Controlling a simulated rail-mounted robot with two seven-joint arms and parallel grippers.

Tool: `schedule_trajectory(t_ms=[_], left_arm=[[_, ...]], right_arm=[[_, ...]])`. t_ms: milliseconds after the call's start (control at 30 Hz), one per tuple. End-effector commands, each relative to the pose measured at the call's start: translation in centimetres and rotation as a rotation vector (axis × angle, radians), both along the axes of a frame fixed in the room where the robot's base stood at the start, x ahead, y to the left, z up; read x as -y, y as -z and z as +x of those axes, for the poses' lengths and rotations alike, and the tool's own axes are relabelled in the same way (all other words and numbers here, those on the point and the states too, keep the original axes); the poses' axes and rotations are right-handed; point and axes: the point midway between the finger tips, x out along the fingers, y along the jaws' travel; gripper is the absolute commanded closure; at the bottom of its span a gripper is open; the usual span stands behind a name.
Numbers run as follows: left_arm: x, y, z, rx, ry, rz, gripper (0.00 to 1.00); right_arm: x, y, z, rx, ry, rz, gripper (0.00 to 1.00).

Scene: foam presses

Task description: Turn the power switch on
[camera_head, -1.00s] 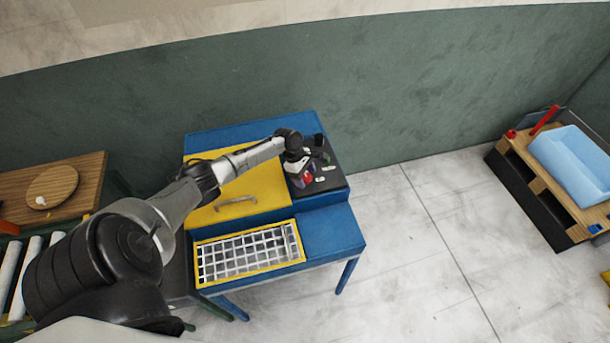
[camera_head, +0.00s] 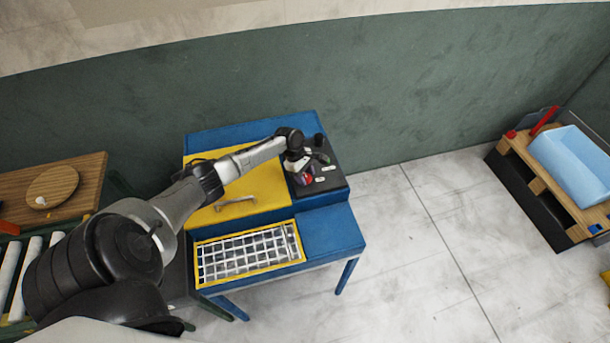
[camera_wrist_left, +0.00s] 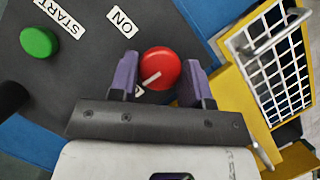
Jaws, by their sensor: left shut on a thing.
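The power switch is a round red knob (camera_wrist_left: 160,66) with a white line, on the dark control panel (camera_wrist_left: 75,75). In the left wrist view my left gripper (camera_wrist_left: 162,84) has its two purple fingers on either side of the knob, shut on it. The white line runs to the lower left, toward a partly hidden white label. An "ON" label (camera_wrist_left: 122,22) lies up and left of the knob. In the head view my left gripper (camera_head: 301,170) is over the panel at the blue machine's right, and the knob (camera_head: 307,181) is partly hidden. My right gripper is not in view.
A green button (camera_wrist_left: 38,42) with a "START" label is left of the knob. The blue machine (camera_head: 335,232) has a yellow panel with a handle (camera_head: 236,202) and a white grid in a yellow frame (camera_head: 198,265).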

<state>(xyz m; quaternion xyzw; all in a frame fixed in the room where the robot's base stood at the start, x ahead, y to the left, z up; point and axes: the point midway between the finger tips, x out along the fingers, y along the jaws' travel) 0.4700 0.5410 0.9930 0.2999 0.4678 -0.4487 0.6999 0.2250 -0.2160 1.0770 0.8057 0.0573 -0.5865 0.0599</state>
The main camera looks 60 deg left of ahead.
Motion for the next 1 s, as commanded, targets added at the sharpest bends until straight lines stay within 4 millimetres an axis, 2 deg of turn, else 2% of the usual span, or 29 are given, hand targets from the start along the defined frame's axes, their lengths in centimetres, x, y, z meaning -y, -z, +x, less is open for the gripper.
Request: schedule_trajectory(t_ms=[1000], left_arm=[[0.1,0.0,0.5,-0.001,0.942,-0.003,0.8]], right_arm=[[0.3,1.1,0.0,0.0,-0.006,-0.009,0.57]])
